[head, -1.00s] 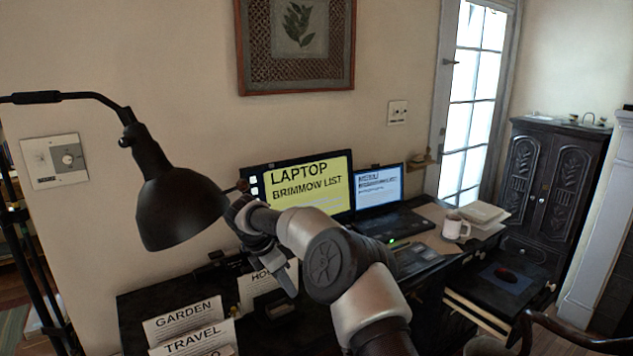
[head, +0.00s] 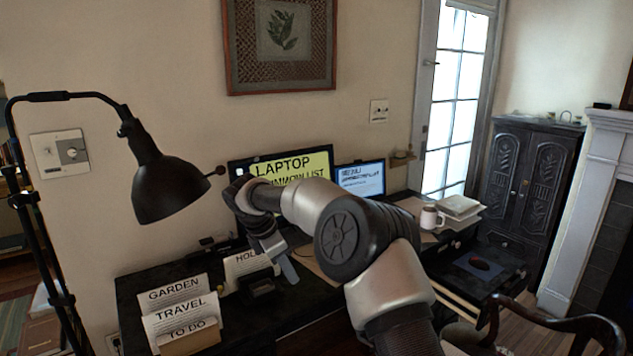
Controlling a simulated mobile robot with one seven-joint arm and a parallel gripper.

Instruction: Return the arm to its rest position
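My arm reaches up from the bottom of the head view and bends over the dark desk (head: 135,290). My gripper (head: 282,262) points down over the desk, in front of the monitor (head: 318,160) and beside the paper holder. One finger shows as a light grey strip. I cannot make out the gap between the fingers, so whether it is open or shut is unclear. I see nothing held in it.
A black lamp (head: 170,188) hangs left of the arm. Labelled paper cards (head: 180,312) stand at the desk's front left. A laptop screen (head: 361,180), a mug (head: 431,217) and a wooden chair (head: 560,325) are to the right.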

